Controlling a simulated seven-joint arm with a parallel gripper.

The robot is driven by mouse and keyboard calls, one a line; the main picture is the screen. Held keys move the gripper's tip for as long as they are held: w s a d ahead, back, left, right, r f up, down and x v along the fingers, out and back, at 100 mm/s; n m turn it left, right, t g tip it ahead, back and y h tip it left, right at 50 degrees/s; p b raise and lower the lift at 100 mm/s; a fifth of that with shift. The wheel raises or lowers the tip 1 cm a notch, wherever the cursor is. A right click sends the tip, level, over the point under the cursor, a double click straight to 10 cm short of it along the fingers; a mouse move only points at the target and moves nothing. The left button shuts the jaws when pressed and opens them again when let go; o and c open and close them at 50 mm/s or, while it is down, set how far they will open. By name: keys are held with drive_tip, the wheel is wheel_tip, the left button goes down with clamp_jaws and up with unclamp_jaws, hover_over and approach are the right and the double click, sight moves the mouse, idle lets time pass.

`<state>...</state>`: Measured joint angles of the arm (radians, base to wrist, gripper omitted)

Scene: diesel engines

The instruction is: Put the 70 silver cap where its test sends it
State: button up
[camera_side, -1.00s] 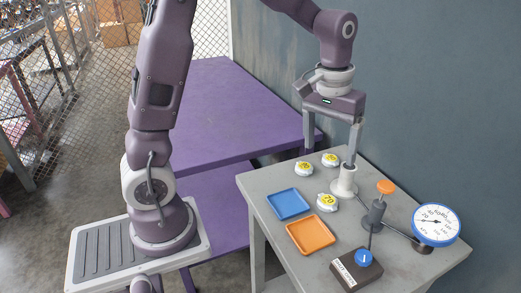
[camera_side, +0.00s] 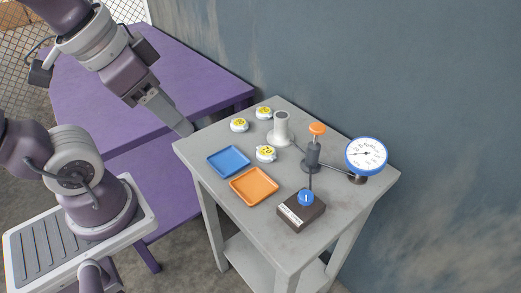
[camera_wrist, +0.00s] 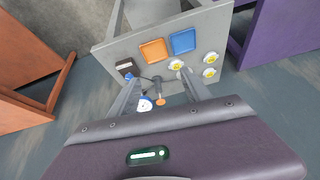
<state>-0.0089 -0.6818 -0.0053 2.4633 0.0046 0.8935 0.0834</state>
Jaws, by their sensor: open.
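Three silver caps with yellow number labels lie on the grey table (camera_side: 330,185). The cap (camera_side: 265,153) nearest the trays seems to read 70; the other labels, on the left cap (camera_side: 239,125) and the back cap (camera_side: 263,112), are too small to read surely. An empty blue tray (camera_side: 228,161) and an empty orange tray (camera_side: 254,186) lie in front. My gripper (camera_side: 184,128) is open and empty, left of the caps, above the table's left edge.
A dark pump with an orange knob (camera_side: 317,129) stands between post and gauge. A dark box (camera_side: 301,211) with a blue knob (camera_side: 306,197) sits at the front. A purple table (camera_side: 150,95) is on the left; the wall rises behind.

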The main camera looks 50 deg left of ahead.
drive_tip(key=w+a+m+g, duration=0.1)
drive_tip(key=w+m+g, duration=0.1)
drive_tip(key=w+m, duration=0.45)
drive_tip(key=m+g, duration=0.3)
drive_tip(key=m, duration=0.7)
approach(267, 151)
drive_tip(key=shift+d+f, duration=0.15)
drive_tip(key=shift+d, duration=0.1)
drive_tip(key=shift+m, duration=0.25)
drive_tip(key=f, duration=0.8)
drive_tip(key=shift+w+a+f, duration=0.1)
drive_tip(key=shift+a, duration=0.2)
drive_tip(key=c, duration=1.1)
